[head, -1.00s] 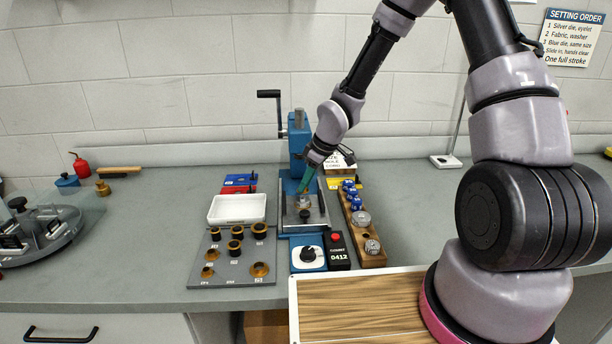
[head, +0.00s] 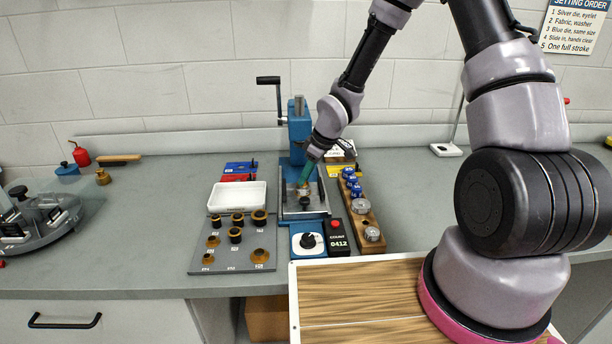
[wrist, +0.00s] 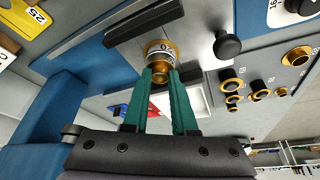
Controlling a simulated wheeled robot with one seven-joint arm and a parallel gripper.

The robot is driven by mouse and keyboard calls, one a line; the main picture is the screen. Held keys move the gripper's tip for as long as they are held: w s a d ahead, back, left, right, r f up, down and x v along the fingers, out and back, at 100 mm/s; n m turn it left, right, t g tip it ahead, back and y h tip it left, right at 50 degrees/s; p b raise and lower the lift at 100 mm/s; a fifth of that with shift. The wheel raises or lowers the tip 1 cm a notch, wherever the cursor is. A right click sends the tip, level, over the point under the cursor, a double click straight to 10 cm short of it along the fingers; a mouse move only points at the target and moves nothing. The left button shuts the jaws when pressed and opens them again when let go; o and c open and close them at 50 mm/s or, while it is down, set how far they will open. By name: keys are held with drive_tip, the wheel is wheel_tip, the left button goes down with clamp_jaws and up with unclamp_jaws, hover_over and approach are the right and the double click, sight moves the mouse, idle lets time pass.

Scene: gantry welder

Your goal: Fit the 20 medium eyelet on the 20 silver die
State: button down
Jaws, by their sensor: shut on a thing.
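In the wrist view the two green fingers of my gripper (wrist: 161,77) are shut on a brass eyelet (wrist: 159,70). Right beyond the eyelet is a round silver die (wrist: 152,47) with a dark number on its side, partly readable as 20. The eyelet overlaps the die's face in this view; I cannot tell whether it is seated or just above it. In the head view my gripper (head: 304,182) reaches down, tilted, into the blue press (head: 298,130) over its slide; the eyelet and die are too small there to tell apart.
Left of the press are a white tray (head: 214,198) and a grey board (head: 218,262) of eyelets and washers. Right is a wooden rack (head: 362,218) with blue and silver dies. A counter box (head: 338,243) and dial (head: 307,242) stand in front.

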drive_tip(key=shift+f, duration=0.45)
drive_tip(key=c, duration=0.6)
unclamp_jaws()
drive_tip(key=shift+c, duration=0.2)
drive_tip(key=s+d+r+m+t+h, duration=0.1)
drive_tip(key=s+d+r+m, duration=0.3)
drive_tip(key=r, duration=0.5)
drive_tip(key=s+d+r+m+t+h, duration=0.1)
drive_tip(key=s+d+r+m+h, duration=0.1)
drive_tip(key=d+r, duration=0.6)
drive_tip(key=s+d+r+m+h, duration=0.1)
drive_tip(key=s+d+r+m, duration=0.2)
drive_tip(key=r, duration=0.7)
drive_tip(key=s+d+r+m+t+y, duration=0.2)
drive_tip(key=s+d+r+m, duration=0.2)
drive_tip(key=s+r+m, duration=0.3)
drive_tip(key=s+r, duration=0.4)
drive_tip(key=s, duration=0.2)
drive_tip(key=shift+s+t, duration=0.15)
drive_tip(key=shift+t, duration=0.25)
